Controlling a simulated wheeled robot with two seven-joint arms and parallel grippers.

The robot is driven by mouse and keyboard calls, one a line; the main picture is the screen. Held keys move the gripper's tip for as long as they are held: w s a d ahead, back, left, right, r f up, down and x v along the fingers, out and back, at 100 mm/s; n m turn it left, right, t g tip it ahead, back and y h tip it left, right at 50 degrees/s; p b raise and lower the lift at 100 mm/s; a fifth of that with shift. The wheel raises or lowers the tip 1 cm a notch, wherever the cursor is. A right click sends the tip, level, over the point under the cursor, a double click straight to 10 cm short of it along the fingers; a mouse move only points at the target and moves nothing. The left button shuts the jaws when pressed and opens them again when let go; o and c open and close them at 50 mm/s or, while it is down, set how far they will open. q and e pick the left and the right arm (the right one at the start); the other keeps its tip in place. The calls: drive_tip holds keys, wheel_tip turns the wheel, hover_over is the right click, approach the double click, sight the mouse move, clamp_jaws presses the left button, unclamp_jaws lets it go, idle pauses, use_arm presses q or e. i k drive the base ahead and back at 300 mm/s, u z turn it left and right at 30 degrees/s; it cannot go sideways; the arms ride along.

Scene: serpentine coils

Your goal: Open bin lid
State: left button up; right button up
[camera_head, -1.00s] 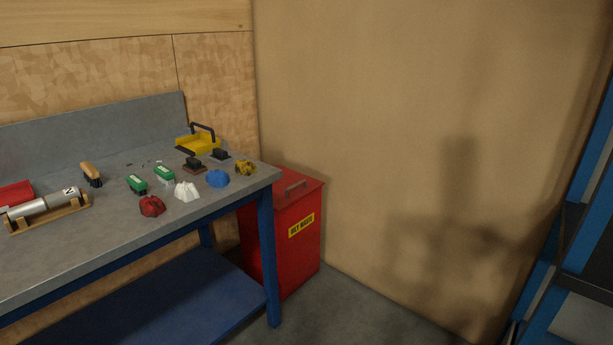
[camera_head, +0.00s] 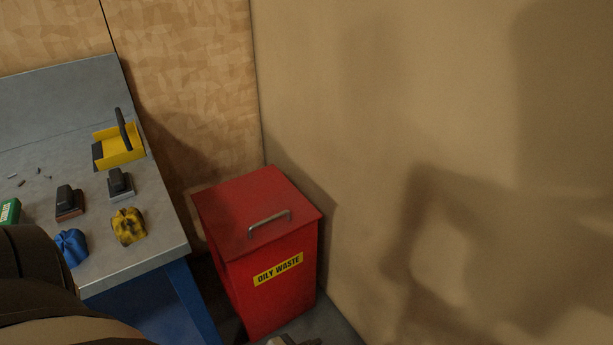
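The red bin (camera_head: 278,278) stands on the floor right of the workbench and bears a yellow "OILY WASTE" label (camera_head: 278,269). Its red lid (camera_head: 250,200) is shut and lies flat. A grey bar handle (camera_head: 269,221) sits on the lid near its front edge. A dark link of my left arm covers the lower left corner. A small grey piece at the bottom edge, just below the bin, looks like part of my gripper; its fingers are cut off, so its state does not show. My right gripper is not in view.
The grey workbench (camera_head: 140,242) stands left of the bin, its corner close by. On it are a yellow tray (camera_head: 118,148), dark blocks, a yellow cloth (camera_head: 128,226) and a blue cloth (camera_head: 71,246). Walls stand behind and right of the bin. The space above the lid is clear.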

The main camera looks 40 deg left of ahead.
sight(243, 215)
drive_tip(key=i, duration=0.55)
drive_tip(key=u, duration=3.1)
drive_tip(key=k, duration=0.2)
drive_tip(key=z, duration=0.95)
